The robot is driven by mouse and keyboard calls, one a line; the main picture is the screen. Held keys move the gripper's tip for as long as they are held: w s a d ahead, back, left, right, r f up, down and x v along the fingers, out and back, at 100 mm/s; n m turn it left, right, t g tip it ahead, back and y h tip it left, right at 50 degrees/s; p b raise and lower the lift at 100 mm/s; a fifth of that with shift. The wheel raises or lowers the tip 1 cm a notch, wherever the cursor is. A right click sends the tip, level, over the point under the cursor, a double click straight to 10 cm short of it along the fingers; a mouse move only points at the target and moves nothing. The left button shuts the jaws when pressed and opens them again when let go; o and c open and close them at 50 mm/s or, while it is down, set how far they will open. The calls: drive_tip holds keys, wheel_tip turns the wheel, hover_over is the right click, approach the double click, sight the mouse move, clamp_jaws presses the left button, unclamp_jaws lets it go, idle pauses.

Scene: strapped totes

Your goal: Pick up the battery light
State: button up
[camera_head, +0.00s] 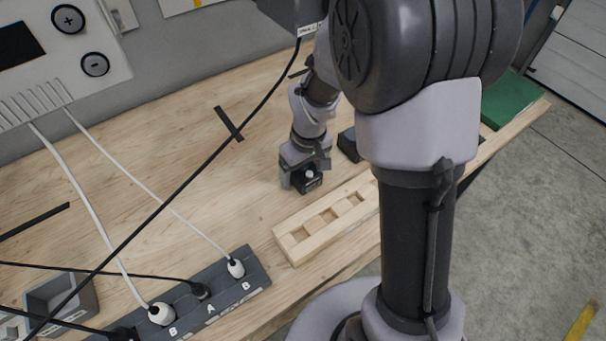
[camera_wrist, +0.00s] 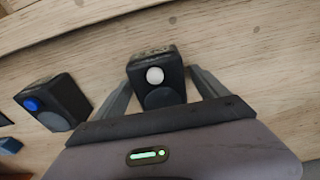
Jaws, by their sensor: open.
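A small black box with a white round knob (camera_wrist: 155,75) lies between the two fingers of my gripper (camera_wrist: 160,82) in the wrist view. The fingers are spread, one on each side, and I see no clear grip on it. In the head view the same black box (camera_head: 309,181) is at my gripper (camera_head: 302,178), low over the wooden table. A second black box with a blue round knob (camera_wrist: 58,103) stands to the left in the wrist view. In the head view a dark box (camera_head: 348,146) stands right of my gripper. I cannot tell which box is the battery light.
A wooden block with square pockets (camera_head: 297,240) lies in front of my gripper. A grey power strip (camera_head: 222,284) with plugs and a grey tray (camera_head: 80,308) are at the lower left. Cables cross the table's left half. A green item (camera_head: 510,100) is at the right end.

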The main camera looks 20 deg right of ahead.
clamp_jaws()
